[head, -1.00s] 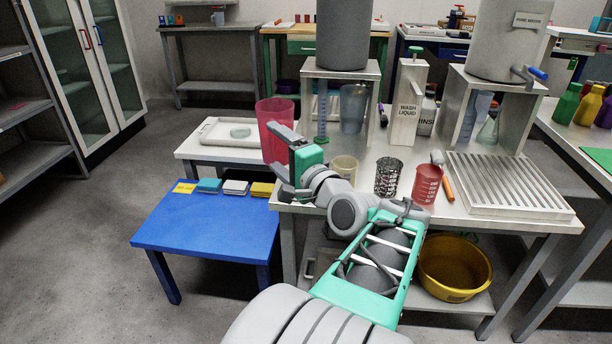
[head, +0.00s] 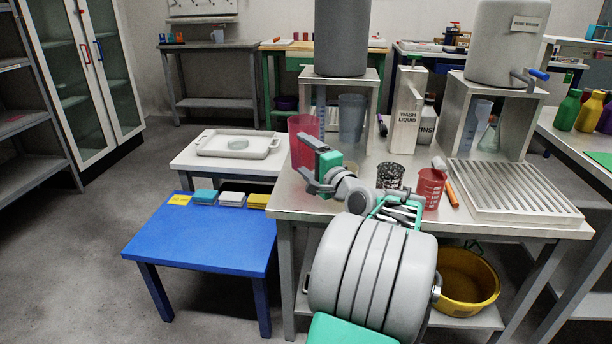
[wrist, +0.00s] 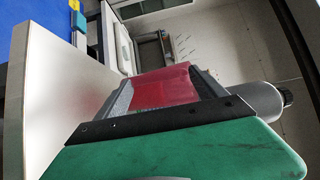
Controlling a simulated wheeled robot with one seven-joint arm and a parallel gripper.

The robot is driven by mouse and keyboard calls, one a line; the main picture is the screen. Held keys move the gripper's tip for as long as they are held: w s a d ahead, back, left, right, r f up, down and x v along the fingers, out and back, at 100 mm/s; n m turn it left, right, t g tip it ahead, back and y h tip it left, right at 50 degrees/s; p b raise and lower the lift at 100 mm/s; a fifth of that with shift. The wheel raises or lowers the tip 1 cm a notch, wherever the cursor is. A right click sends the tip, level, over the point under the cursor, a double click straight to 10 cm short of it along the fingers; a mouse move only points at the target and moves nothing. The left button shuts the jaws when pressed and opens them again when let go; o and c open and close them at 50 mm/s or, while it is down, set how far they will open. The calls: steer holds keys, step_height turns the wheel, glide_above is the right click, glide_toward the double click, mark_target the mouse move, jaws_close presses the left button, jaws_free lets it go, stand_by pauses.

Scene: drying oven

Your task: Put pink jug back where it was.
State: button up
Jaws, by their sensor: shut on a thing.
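The pink jug (head: 303,130) is upright at the left end of the metal table (head: 285,205), in front of the stand under the dark grey tank. My gripper (head: 309,163) is shut on it from the right side. In the wrist view the jug (wrist: 165,90) shows between the two fingers (wrist: 160,95). The fingers and arm cover part of the jug in the head view. I cannot tell whether its base touches the tabletop.
A dark mesh cup (head: 390,174) and a red beaker (head: 431,186) stand right of my gripper. A metal stand (head: 369,105) is behind the jug. A white tray (head: 205,148) lies on the side table to the left. The blue table (head: 200,235) is mostly clear.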

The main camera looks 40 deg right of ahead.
steer(key=f, duration=0.1)
steer(key=f+b, duration=0.2)
steer(key=f, duration=0.1)
steer(key=shift+w+d, duration=0.3)
steer(key=shift+d, duration=0.05)
steer(key=shift+r, duration=0.1)
steer(key=o, duration=1.6)
steer(key=shift+f, duration=0.3)
steer(key=o, duration=0.4)
steer(key=shift+o, duration=0.2)
steer(key=shift+r, duration=0.2)
steer(key=p+v, duration=0.2)
steer(key=v, duration=1)
steer(key=shift+s+f, duration=0.1)
